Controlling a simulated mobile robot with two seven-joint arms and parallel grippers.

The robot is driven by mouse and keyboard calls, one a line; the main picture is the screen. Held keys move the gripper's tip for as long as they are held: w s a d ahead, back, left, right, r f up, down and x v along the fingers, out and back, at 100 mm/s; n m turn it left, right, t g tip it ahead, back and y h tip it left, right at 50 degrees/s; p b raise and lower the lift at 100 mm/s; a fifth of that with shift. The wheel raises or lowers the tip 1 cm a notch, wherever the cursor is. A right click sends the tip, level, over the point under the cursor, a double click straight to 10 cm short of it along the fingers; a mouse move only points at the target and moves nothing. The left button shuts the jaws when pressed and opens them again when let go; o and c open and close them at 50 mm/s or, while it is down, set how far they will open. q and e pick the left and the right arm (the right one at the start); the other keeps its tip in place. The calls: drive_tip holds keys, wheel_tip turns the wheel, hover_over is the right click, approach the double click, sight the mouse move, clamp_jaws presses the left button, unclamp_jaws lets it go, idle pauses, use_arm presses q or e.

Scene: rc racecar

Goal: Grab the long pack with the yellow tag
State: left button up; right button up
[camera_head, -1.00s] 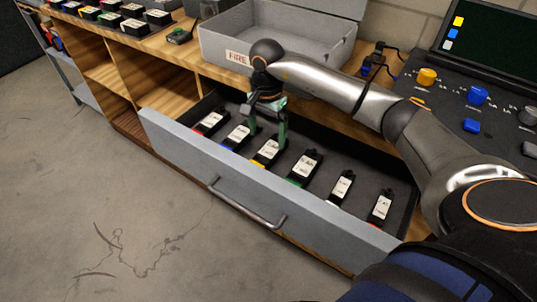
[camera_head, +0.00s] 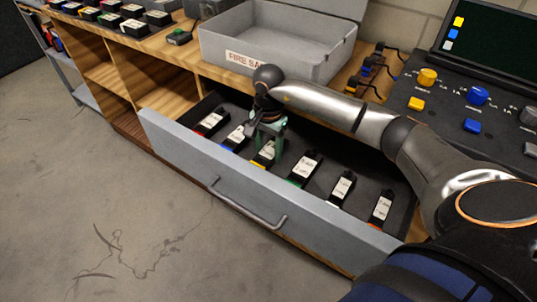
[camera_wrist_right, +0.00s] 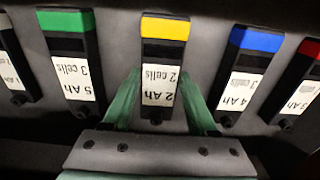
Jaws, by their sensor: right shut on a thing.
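The long black pack with the yellow tag (camera_head: 262,157) lies in the open drawer, between the blue-tagged pack (camera_head: 235,138) and the green-tagged pack (camera_head: 304,169). My right gripper (camera_head: 267,146) is down over it and shut on it. In the right wrist view the yellow-tagged pack (camera_wrist_right: 163,60) shows a white label with "2 cells" and "2 Ah", and the green fingers of the right gripper (camera_wrist_right: 160,82) stand along its two sides. In the head view the gripper hides part of the pack. My left gripper is out of view.
Other packs with red (camera_head: 211,122), white (camera_head: 342,188) and orange (camera_head: 381,208) tags lie in the same drawer (camera_head: 220,167), one row. A grey open metal box (camera_head: 225,45) stands on the bench above. A control panel (camera_head: 450,110) is at right.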

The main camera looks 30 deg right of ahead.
clamp_jaws()
drive_tip(key=shift+r, duration=0.1)
idle(0.4)
